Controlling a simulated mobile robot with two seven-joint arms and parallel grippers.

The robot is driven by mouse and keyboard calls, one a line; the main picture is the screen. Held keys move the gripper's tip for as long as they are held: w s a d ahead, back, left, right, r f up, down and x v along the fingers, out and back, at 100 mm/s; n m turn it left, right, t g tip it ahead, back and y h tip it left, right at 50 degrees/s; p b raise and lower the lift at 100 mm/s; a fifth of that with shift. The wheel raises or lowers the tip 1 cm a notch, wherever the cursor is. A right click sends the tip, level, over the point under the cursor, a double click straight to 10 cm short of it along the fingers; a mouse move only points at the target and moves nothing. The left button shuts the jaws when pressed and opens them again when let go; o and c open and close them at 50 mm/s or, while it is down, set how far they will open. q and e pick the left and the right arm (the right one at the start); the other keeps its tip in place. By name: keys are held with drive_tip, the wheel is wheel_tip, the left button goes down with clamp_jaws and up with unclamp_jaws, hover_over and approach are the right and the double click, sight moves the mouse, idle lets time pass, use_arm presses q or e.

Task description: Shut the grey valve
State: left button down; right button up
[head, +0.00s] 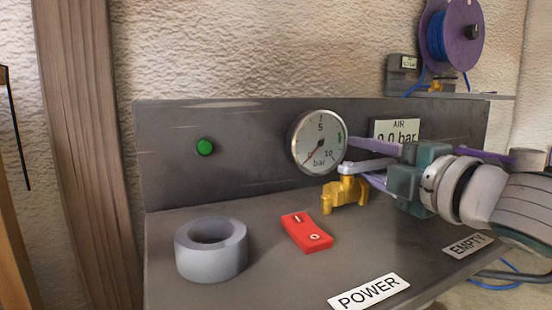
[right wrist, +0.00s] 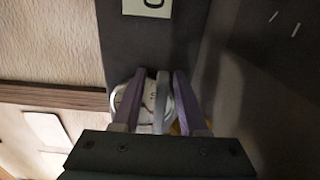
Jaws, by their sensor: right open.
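The valve is a yellow tap body (head: 345,194) with a grey lever (head: 360,168) on top, standing on the grey bench in front of the gauge. The lever points right, toward my right gripper. My right gripper (head: 356,160) reaches in from the right with its purple fingers open. In the right wrist view, the grey lever (right wrist: 162,100) lies between the two fingers of the gripper (right wrist: 158,76), nearer the right finger. Whether it touches that finger I cannot tell. A little yellow of the tap shows low behind the right finger. My left gripper is not in view.
A round gauge (head: 319,142) sits on the back panel behind the valve, its needle low. A red switch (head: 307,232) and a grey tape roll (head: 211,249) lie to the left. An air display (head: 396,131) is close behind my gripper. The bench front is clear around the POWER label (head: 369,292).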

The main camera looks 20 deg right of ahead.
drive_tip(key=shift+c, duration=0.4)
clamp_jaws()
idle(0.9)
